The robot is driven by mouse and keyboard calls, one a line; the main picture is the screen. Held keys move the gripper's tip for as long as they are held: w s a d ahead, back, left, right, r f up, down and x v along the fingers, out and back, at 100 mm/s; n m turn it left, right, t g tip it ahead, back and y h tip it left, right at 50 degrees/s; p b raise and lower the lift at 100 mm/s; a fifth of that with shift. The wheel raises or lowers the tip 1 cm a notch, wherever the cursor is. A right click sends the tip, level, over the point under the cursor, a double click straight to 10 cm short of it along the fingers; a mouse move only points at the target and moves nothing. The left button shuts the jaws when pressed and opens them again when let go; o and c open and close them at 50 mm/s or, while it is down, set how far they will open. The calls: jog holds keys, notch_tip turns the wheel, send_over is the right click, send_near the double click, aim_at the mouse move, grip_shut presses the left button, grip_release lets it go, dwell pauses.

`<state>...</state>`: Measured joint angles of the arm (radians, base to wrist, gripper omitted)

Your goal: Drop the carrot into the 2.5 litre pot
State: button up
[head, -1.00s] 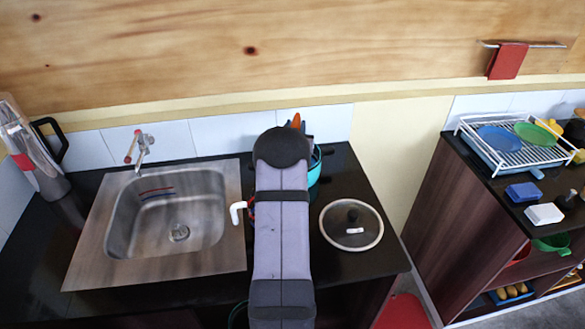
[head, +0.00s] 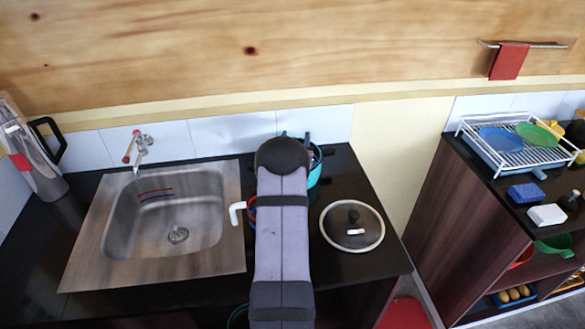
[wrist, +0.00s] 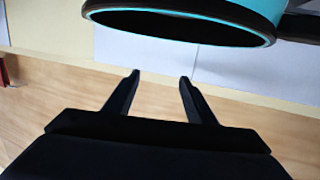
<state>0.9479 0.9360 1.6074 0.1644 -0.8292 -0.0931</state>
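The pot (head: 316,168) is turquoise and stands on the dark counter behind my arm, which hides most of it in the head view. In the wrist view the pot (wrist: 268,8) fills the top, with its rim and dark inside showing. My gripper (wrist: 160,76) is open, its two fingers apart with nothing between them. In the head view the fingertips of my gripper (head: 295,135) show just above the arm, beside the pot's rim. The carrot is not visible in either current view; the pot's inside is too dark or hidden to tell.
A lid (head: 351,226) lies on the counter to the right of my arm. A steel sink (head: 178,215) with a tap (head: 139,148) is at the left, and a steel jug (head: 38,165) stands beyond it. A dish rack (head: 512,150) is on the right-hand cabinet.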

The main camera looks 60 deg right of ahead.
jog(key=shift+a, duration=0.15)
jog(key=b+v, duration=0.3)
jog(key=v, duration=0.4)
dwell(0.5)
jog(key=shift+s, duration=0.1)
